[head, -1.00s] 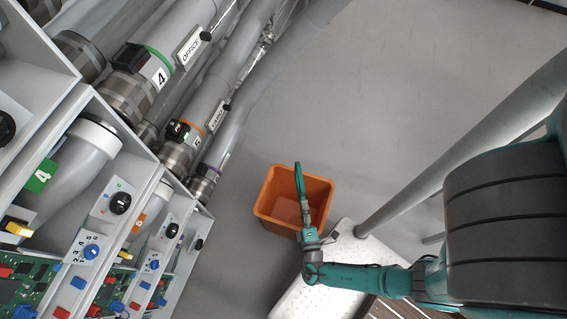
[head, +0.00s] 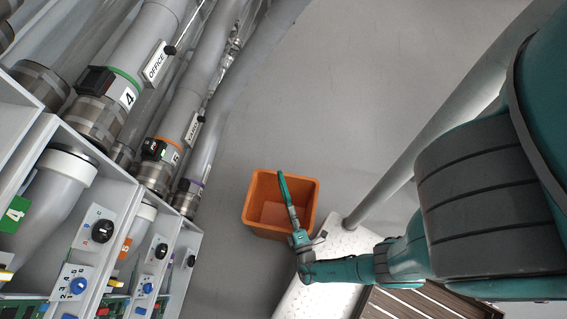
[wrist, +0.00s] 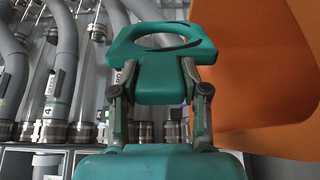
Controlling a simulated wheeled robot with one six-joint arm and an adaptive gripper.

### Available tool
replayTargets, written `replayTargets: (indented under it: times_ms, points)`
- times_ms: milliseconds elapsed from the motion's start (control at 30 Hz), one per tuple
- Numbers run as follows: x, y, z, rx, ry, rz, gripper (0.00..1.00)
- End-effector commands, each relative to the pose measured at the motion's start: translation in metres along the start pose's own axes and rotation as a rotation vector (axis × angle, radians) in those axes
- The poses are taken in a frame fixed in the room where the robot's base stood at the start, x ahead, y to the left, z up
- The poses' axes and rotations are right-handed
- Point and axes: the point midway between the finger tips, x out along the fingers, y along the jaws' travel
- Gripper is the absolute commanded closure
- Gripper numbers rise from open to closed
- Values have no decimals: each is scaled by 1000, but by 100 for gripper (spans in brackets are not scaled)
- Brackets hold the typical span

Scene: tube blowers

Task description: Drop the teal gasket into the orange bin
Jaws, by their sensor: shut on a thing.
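The teal gasket (wrist: 160,45) is a flat ring with a large oval hole, seen in the wrist view. My gripper (wrist: 157,95) is shut on its near edge. In the head view the gasket (head: 283,187) shows as a thin teal strip at the tip of my gripper (head: 293,218). The orange bin (head: 254,222) is an open square box on the grey floor. In the head view the gasket and gripper overlap the bin's opening; their height above it is unclear. The bin's orange wall (wrist: 265,75) fills the right of the wrist view, beside the gasket.
Grey pipes and cabinets with numbered dials (head: 80,285) stand at the left. A grey post (head: 430,135) rises right of the bin. A white speckled surface (head: 325,275) lies under my arm. The floor (head: 330,90) beyond the bin is clear.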

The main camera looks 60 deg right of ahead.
Motion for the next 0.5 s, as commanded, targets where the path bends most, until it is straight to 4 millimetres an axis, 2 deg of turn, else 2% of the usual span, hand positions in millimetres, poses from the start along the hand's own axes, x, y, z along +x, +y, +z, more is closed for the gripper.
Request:
replayTargets:
  times_ms: [167,200,267,300,500]
  points:
    - [0,0,0,0,0,1,92]
    - [0,0,0,0,0,1,45]
    - [0,0,0,0,0,1,30]
    - [0,0,0,0,0,1,26]
    - [0,0,0,0,0,0,26]
